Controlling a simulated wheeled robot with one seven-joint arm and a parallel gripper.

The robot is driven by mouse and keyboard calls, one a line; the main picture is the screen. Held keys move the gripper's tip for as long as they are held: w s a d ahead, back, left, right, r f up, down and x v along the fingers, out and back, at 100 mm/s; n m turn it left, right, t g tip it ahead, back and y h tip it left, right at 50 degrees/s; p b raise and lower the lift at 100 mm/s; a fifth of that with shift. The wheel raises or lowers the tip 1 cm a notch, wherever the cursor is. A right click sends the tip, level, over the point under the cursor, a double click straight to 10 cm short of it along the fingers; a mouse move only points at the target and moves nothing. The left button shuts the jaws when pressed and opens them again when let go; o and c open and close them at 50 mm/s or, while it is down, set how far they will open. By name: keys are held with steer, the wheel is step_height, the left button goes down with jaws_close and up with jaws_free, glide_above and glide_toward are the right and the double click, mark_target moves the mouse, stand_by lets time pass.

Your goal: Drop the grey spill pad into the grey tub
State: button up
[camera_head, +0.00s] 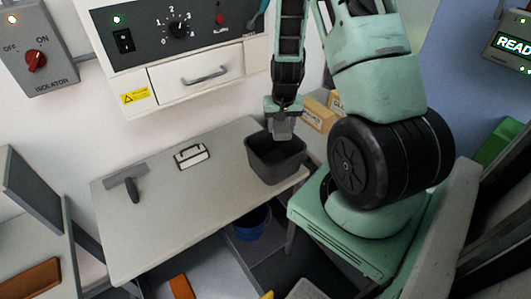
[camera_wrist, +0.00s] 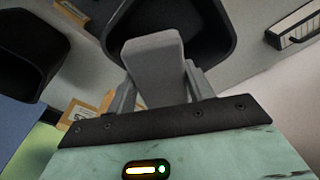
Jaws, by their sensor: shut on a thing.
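The grey tub (camera_head: 276,170) stands on the right part of the light table and looks open at the top. My gripper (camera_head: 281,122) is just above its back rim, pointing down. It is shut on the grey spill pad (camera_wrist: 153,65), a flat grey block between the two fingers. In the head view the pad (camera_head: 281,131) shows small under the fingers. In the wrist view the tub (camera_wrist: 226,35) lies beyond the pad, and the pad covers part of its opening. The head view does not show clearly whether the pad's lower end is inside the rim.
A squeegee-like tool (camera_head: 130,182) and a white block with a dark handle (camera_head: 191,156) lie on the table (camera_head: 200,215). Tan boxes (camera_head: 318,115) stand behind the tub. A blue bucket (camera_head: 251,224) is below the table. A machine with a drawer (camera_head: 197,78) hangs over the back.

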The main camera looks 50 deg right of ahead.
steer(key=shift+f+b, duration=2.15)
steer(key=shift+f, duration=0.85)
steer(key=o, duration=1.1)
step_height(320, 180, up, 17)
steer(key=s+a+b, duration=0.1)
steer(key=shift+s+a+r, duration=0.2)
steer(key=shift+s+a, duration=0.05)
steer(key=shift+s, duration=0.05)
